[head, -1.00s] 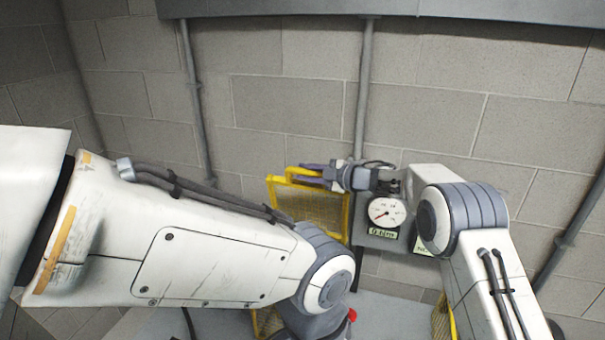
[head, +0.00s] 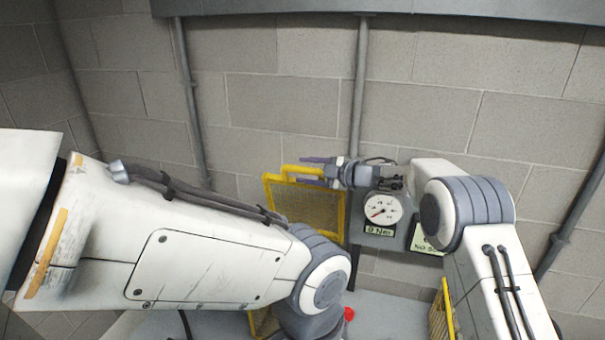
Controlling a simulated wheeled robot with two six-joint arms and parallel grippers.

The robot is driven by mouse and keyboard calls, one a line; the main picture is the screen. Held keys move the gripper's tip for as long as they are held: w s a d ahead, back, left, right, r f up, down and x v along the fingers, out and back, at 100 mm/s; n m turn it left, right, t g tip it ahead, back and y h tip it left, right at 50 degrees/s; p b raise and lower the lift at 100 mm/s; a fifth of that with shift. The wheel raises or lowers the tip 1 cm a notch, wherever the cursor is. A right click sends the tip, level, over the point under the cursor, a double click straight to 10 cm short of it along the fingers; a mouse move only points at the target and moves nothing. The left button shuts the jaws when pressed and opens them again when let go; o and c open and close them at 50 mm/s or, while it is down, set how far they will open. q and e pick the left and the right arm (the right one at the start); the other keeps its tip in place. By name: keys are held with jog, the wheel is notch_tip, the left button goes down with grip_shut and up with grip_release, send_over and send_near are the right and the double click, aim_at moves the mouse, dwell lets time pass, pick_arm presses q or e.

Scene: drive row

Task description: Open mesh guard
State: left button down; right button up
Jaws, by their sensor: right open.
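The mesh guard (head: 318,210) is a yellow frame with mesh, standing behind my left arm and left of the gauge box. A yellow handle bar (head: 300,170) sticks up along its top edge. My right gripper (head: 318,171) points left at that handle, with its two dark fingers apart, one above and one below the bar. Whether the fingers touch the bar is not clear. My left arm crosses the lower left and hides the guard's lower part. My left gripper is not in view.
A gauge box with a round white dial (head: 383,209) and a green-edged label stands right of the guard. More yellow mesh (head: 440,312) shows at the lower right. A red knob (head: 349,314) sits beside my left arm. Grey pipes run down the block wall.

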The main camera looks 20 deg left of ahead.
jog(key=b+v, duration=0.4)
jog(key=v, duration=0.5)
jog(key=shift+b, duration=0.3)
